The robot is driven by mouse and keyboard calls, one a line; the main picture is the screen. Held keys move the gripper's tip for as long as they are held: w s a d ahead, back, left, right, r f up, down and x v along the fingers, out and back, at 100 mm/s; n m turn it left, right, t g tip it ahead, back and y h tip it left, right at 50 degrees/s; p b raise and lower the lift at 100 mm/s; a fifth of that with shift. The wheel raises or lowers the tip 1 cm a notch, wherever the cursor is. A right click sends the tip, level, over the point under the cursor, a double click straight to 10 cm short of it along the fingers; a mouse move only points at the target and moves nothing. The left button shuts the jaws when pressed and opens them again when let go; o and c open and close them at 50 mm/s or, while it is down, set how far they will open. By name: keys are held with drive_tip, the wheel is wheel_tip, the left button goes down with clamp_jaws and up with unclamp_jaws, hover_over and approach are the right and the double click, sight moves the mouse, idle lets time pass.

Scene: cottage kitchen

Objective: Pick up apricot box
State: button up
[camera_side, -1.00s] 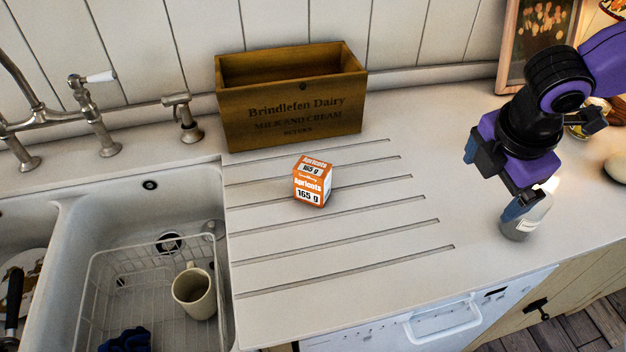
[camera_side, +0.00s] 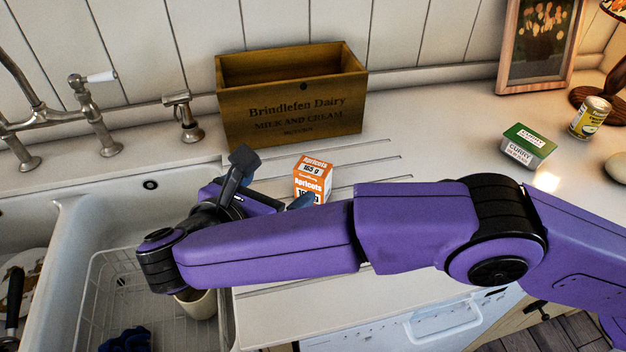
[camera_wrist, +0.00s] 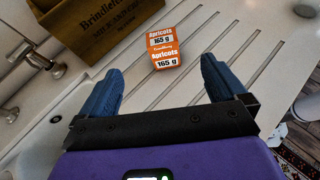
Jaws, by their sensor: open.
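The apricot box (camera_side: 312,175) is a small orange and white carton standing upright on the grooved drainboard. My arm hides its lower part in the side view. In the wrist view the apricot box (camera_wrist: 164,48) lies ahead of my gripper (camera_wrist: 161,84), between the lines of its two blue-tipped fingers and beyond the tips. The fingers are wide apart with nothing between them. In the side view my gripper (camera_side: 270,178) is just left of the box, one finger raised at the left and the other tip low near the box.
A wooden crate (camera_side: 292,112) stands behind the box against the wall. The sink (camera_side: 90,230) with a wire rack and a mug (camera_side: 197,304) is at the left. A curry tub (camera_side: 528,146) and a yellow can (camera_side: 590,118) stand at the right. The drainboard's grooves are otherwise bare.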

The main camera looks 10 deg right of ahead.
drive_tip(key=a, duration=0.1)
approach(313, 166)
drive_tip(key=shift+t+h, duration=0.3)
drive_tip(key=shift+t, duration=0.1)
drive_tip(key=x, duration=0.4)
drive_tip(key=shift+w+a+f, duration=0.15)
drive_tip(key=shift+w+f, duration=0.15)
drive_tip(key=shift+f, duration=0.05)
drive_tip(key=shift+s+d+f+x, duration=0.1)
drive_tip(key=shift+x, duration=0.8)
drive_tip(key=shift+s+d+f+x, duration=0.1)
drive_tip(key=shift+x, duration=0.8)
drive_tip(key=shift+s+f+x, duration=0.1)
drive_tip(key=shift+x, duration=0.8)
drive_tip(key=shift+c, duration=0.3)
drive_tip(key=c, duration=1.1)
drive_tip(key=shift+r, duration=0.15)
